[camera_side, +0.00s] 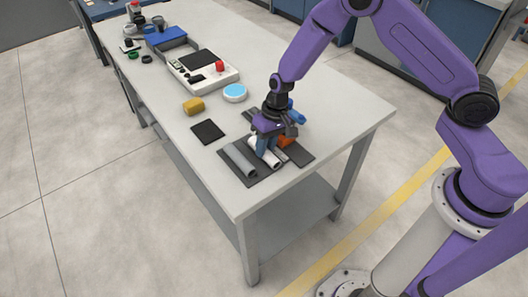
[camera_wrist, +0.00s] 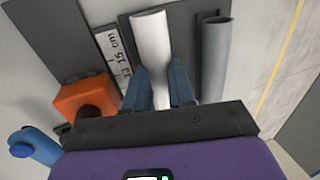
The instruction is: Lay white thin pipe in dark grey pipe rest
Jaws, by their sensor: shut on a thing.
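A white pipe (camera_wrist: 151,38) is between the two blue fingers of my gripper (camera_wrist: 160,86), which is shut on it. In the side view my gripper (camera_side: 267,145) points down, and the white pipe (camera_side: 270,158) sticks out past its fingers. A grey pipe (camera_wrist: 214,55) lies parallel to it on the right in the wrist view, and to its left in the side view (camera_side: 239,160). Both pipes show over a dark grey plate (camera_wrist: 183,22). I cannot tell whether this plate is the pipe rest, or whether the white pipe touches it.
An orange block (camera_wrist: 88,97), a ruler strip (camera_wrist: 109,45) and another dark plate (camera_wrist: 40,40) are beside the pipes. A blue object (camera_wrist: 37,146) is near the gripper.

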